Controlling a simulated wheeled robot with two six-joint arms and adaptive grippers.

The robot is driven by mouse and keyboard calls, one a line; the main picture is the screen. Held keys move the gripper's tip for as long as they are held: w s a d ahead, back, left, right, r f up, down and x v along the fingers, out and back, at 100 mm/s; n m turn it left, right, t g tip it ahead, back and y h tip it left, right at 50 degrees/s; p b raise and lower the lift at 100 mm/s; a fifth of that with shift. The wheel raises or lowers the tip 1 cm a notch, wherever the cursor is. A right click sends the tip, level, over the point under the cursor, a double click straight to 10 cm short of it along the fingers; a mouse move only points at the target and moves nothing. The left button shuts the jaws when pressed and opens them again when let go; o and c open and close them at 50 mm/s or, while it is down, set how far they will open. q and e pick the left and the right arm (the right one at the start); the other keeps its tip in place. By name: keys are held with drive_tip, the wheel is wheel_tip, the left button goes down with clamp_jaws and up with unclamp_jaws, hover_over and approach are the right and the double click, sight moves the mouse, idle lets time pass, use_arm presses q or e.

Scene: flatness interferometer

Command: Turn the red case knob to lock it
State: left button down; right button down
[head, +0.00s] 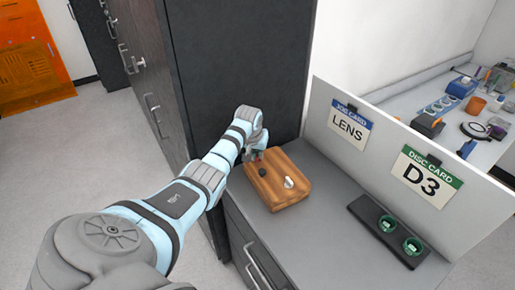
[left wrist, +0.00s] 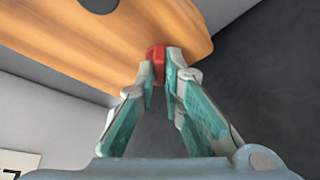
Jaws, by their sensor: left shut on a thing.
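The wooden case (head: 278,190) sits on the grey counter beside the dark cabinet. The red knob (left wrist: 157,54) is at the edge of the case in the left wrist view. My left gripper (left wrist: 163,72) is shut on the red knob, with its fingertips on either side of it. In the head view my left gripper (head: 254,155) is at the back left corner of the case, and the arm hides most of the red knob. My right gripper is out of view.
A dark cabinet (head: 240,60) rises behind the case. A low white panel (head: 385,165) carries a LENS card (head: 349,125) and a D3 card (head: 428,176). A black tray (head: 375,212) with two green-rimmed discs lies to the right. The counter between is clear.

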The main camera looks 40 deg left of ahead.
use_arm(q)
drive_tip(key=m+h, duration=0.1)
drive_tip(key=m, duration=0.1)
drive_tip(key=shift+a+m+t, duration=0.1)
drive_tip(key=shift+m+t, duration=0.2)
drive_tip(key=shift+m, duration=0.1)
drive_tip(key=shift+f+m+h+b, duration=0.1)
drive_tip(key=shift+m+h+b, duration=0.2)
drive_tip(key=shift+m+b, duration=0.45)
drive_tip(key=m+h+b, duration=0.1)
drive_tip(key=m+b, duration=0.1)
drive_tip(key=m, duration=0.1)
drive_tip(key=shift+a, duration=0.1)
drive_tip(key=shift+m+h+b, duration=0.3)
drive_tip(key=shift+m+b, duration=0.45)
drive_tip(key=shift+b, duration=0.1)
drive_tip(key=c, duration=1.7)
unclamp_jaws()
drive_tip(key=shift+r, duration=0.2)
